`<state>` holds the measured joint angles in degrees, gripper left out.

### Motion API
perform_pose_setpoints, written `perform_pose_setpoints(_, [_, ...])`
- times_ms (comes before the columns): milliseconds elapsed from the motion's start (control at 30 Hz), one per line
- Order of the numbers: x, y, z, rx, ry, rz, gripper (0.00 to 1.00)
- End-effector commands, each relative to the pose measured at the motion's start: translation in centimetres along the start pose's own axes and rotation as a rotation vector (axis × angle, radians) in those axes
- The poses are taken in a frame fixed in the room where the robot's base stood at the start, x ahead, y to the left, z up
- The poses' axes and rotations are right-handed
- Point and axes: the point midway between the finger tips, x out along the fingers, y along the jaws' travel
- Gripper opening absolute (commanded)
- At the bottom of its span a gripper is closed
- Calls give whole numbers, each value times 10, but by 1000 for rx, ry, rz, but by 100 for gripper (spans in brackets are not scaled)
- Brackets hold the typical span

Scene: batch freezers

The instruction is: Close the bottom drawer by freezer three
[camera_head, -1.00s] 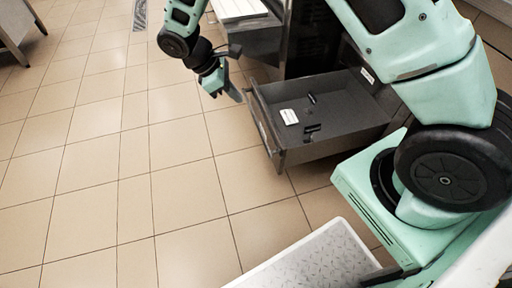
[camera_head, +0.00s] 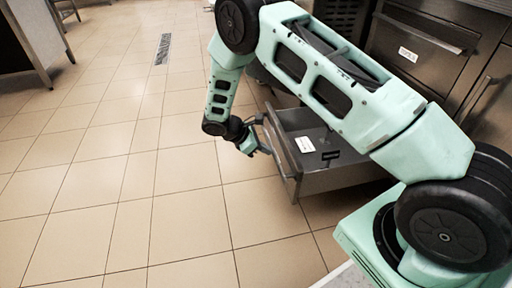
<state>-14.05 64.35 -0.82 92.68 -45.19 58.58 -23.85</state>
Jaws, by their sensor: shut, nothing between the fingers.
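The open bottom drawer (camera_head: 341,181) is a grey metal box pulled out low above the tiled floor. Its near left front panel (camera_head: 283,163) faces my gripper. A white card-like item (camera_head: 305,144) and small black items (camera_head: 330,155) lie inside. My gripper (camera_head: 264,149) is shut and empty, at the outer side of the front panel near its upper edge. I cannot tell whether it touches the panel. My arm hides the back of the drawer and much of the cabinet it slides from.
Steel cabinet fronts (camera_head: 425,42) with a white label (camera_head: 408,53) stand at the upper right. A metal table or cabinet (camera_head: 30,38) is at the upper left. A floor drain (camera_head: 163,48) lies farther back. The tiled floor (camera_head: 130,190) left of the drawer is clear.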

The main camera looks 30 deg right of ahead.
Motion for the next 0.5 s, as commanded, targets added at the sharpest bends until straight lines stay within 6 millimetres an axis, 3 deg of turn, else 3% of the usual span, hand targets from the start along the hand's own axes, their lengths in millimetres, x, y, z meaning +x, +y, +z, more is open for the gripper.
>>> perform_pose_setpoints(33, [15,-1,-2,1,-3,-4,0])
perform_pose_setpoints(133, [33,-1,-2,1,-2,-3,0])
perform_pose_setpoints(300, [47,0,18,3,0,-2,0])
perform_pose_setpoints(500, [54,0,27,1,1,0,0])
